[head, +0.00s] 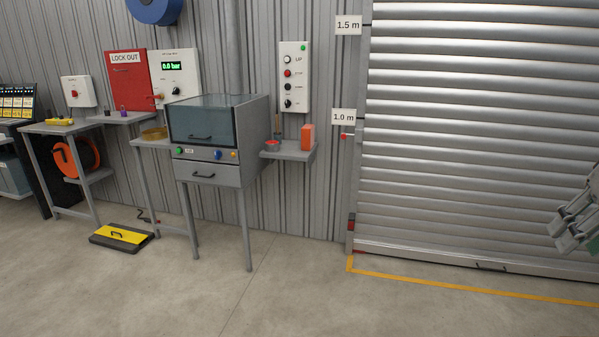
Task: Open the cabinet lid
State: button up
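The grey cabinet (257,138) stands on thin legs left of the middle, against the corrugated wall. Its tinted see-through lid (217,119) appears closed, with a dark handle (201,137) low on its front. Below the lid is a panel with green, blue and orange knobs, then a drawer (207,173) that looks shut. My gripper (561,236) shows only in part at the right edge, in front of the roller shutter and far from the cabinet. Its two fingers look apart, with nothing between them.
A small shelf (288,151) with a red tin and an orange block juts out right of the cabinet. A side table (147,143) stands to its left. A black and yellow floor box (121,238) lies at left. The floor before the cabinet is clear.

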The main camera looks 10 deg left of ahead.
aim_at(219, 118)
jog(key=i+j+u, duration=0.1)
jog(key=i+u, duration=0.75)
jog(key=i+l+u, duration=0.1)
jog(key=i+u, duration=0.15)
jog(key=u, duration=0.15)
jog(key=i+j+u, duration=0.1)
jog(key=i+u, duration=0.15)
jog(key=i, duration=0.2)
jog(key=i+u, duration=0.3)
jog(key=i, duration=0.15)
jog(key=i+j+z, duration=0.35)
jog(key=i+z, duration=0.15)
jog(key=i+j+z, duration=0.45)
jog(key=i+j, duration=0.15)
jog(key=i+j+z, duration=0.5)
jog(key=j, duration=0.25)
jog(key=k+l, duration=0.05)
